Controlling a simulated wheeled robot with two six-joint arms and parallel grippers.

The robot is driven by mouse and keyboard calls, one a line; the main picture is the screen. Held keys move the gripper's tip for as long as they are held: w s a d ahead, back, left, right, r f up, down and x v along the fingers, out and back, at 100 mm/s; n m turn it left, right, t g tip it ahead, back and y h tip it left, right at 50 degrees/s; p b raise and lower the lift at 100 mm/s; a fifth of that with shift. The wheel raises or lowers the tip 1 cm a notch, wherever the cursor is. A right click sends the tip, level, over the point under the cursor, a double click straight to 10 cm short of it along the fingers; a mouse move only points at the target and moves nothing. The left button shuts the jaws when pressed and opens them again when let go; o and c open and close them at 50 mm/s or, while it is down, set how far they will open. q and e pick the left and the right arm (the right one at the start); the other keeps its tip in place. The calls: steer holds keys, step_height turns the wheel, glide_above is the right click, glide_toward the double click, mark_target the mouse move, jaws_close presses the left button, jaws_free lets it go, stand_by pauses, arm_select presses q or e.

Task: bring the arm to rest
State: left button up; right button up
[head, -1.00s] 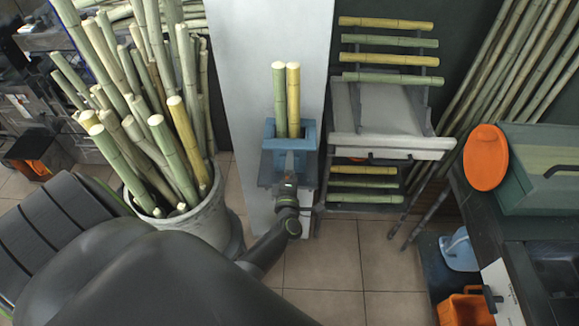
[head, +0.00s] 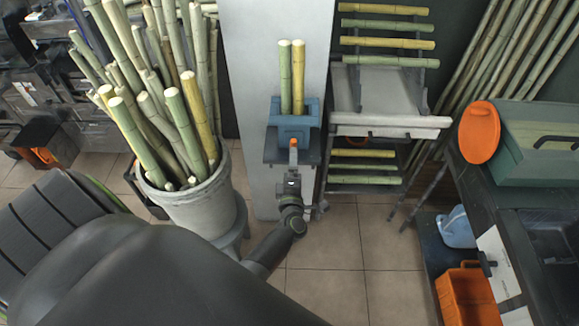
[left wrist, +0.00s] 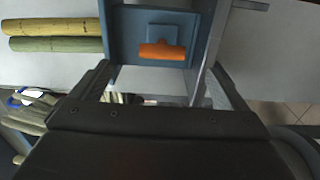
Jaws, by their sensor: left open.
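My left gripper (head: 292,178) is in front of the blue press box (head: 296,122), close below its orange handle (head: 293,143). In the left wrist view the jaws (left wrist: 160,75) are apart, and nothing shows between them but the view past to the machine. The orange handle also shows in the left wrist view (left wrist: 162,52), just beyond the jaws and apart from them as far as I can tell. One green cane (head: 285,75) and one yellow cane (head: 298,75) stand upright in the box. My right gripper is out of view.
A grey bucket (head: 203,212) full of canes stands left of the arm. A rack (head: 390,125) with cane pieces is at right. A dark counter (head: 505,230) with a green box (head: 545,150) is far right. Tiled floor is open between.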

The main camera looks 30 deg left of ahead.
arm_select(q)
steer(key=s+d+f+m+g+h, duration=0.1)
steer(key=s+f+m+g+h, duration=0.25)
steer(key=s+f+m, duration=0.75)
steer(key=s+d+f+m+g+h, duration=0.2)
steer(key=s+f+m+h, duration=0.4)
steer(key=f, duration=0.9)
steer(key=s+a+f+m+g, duration=0.1)
steer(key=s+f+m+g, duration=0.1)
steer(key=s, duration=0.7)
steer(key=s+a+f+m+g+y, duration=0.1)
steer(key=s+f+m+g, duration=0.1)
steer(key=s, duration=0.7)
steer(key=s+a+f+m+g, duration=0.1)
steer(key=s+f+g, duration=0.3)
steer(key=s, duration=0.6)
steer(key=shift+a+f+m+g, duration=0.15)
steer(key=shift+f+m+g, duration=0.2)
steer(key=shift+f+m, duration=0.45)
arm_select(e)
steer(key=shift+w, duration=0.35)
